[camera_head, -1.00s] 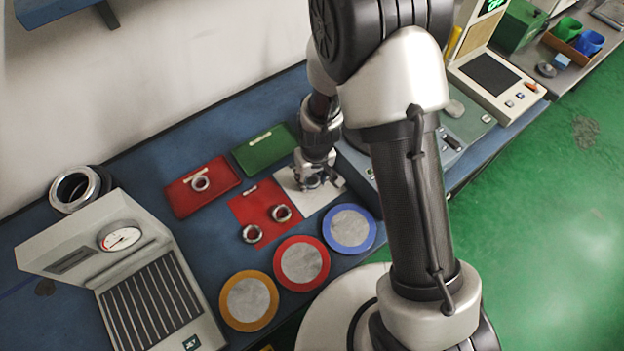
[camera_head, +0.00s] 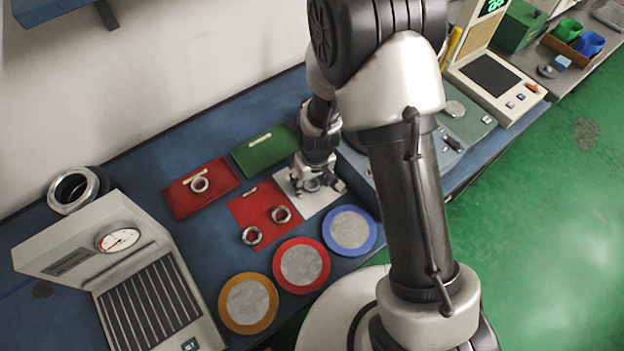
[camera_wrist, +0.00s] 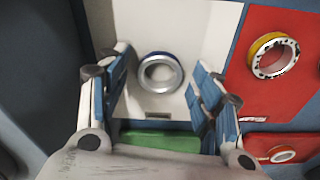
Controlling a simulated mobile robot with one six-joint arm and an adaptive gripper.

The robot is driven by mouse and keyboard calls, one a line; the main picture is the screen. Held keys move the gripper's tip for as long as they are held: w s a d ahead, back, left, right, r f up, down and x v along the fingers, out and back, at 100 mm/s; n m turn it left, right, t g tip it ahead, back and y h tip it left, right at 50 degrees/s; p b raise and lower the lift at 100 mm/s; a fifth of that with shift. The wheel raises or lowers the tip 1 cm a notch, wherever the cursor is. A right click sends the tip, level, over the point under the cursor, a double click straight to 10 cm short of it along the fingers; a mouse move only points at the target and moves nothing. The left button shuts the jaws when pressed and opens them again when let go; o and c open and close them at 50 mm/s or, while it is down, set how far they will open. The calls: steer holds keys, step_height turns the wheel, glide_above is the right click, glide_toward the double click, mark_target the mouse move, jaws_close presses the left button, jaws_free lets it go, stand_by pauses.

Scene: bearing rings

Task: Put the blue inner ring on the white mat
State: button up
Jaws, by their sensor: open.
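The blue inner ring (camera_wrist: 160,73), silver with a blue band showing at its far edge, lies on the white mat (camera_wrist: 190,25) in the wrist view. In the head view the ring (camera_head: 312,185) shows partly behind my fingers on the white mat (camera_head: 322,202). My gripper (camera_wrist: 158,100) is open, with one finger on each side of the ring and a visible gap to both. In the head view my gripper (camera_head: 319,187) is over the white mat. Nothing is held.
A red mat (camera_head: 262,222) with two rings lies left of the white mat. A red tray (camera_head: 181,201) holds another ring; a green tray (camera_head: 258,157) is behind. Blue, red and orange round discs lie in front. A gauge stand (camera_head: 90,245) is at left.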

step_height(320, 180, up, 13)
steer(key=s+p, duration=0.1)
steer(key=p, duration=0.3)
step_height(320, 180, up, 9)
steer(key=m+t, duration=0.1)
glide_above(315, 188)
steer(key=s+d, duration=0.2)
steer(key=d, duration=0.1)
steer(key=s+d+r+m+t, duration=0.1)
steer(key=s+d+r, duration=0.3)
steer(key=s+r, duration=0.3)
steer(key=s+d+r+m+t, duration=0.1)
steer(key=s+d+r, duration=0.3)
steer(key=s+r, duration=0.4)
steer(key=shift+s+d+r+m+h, duration=0.35)
steer(key=shift+s+m, duration=0.25)
steer(key=shift+m, duration=0.2)
